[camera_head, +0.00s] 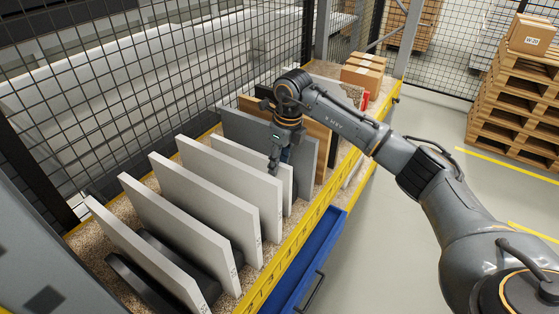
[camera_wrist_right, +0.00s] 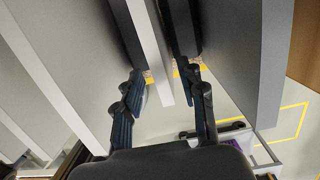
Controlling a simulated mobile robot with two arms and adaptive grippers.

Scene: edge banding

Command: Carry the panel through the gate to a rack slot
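Several white panels (camera_head: 205,200) stand on edge in a chipboard-based rack (camera_head: 78,242) with a yellow front rail. A smaller white panel (camera_head: 243,158) stands behind them, close to a large grey panel (camera_head: 245,128). My right gripper (camera_head: 280,160) reaches down at the front end of the smaller panel. In the right wrist view its two fingers (camera_wrist_right: 165,82) are apart, with a pale panel edge (camera_wrist_right: 150,40) between them. A gap shows on the right finger's side; contact on the left is unclear. My left gripper is not in view. I cannot make out a gate.
Wire mesh fencing (camera_head: 150,70) runs behind the rack. A blue drawer (camera_head: 300,262) sits below the yellow rail (camera_head: 290,245). Cardboard boxes (camera_head: 362,72) stand at the rack's far end. Stacked pallets (camera_head: 515,100) stand at right; the grey floor (camera_head: 430,115) between is clear.

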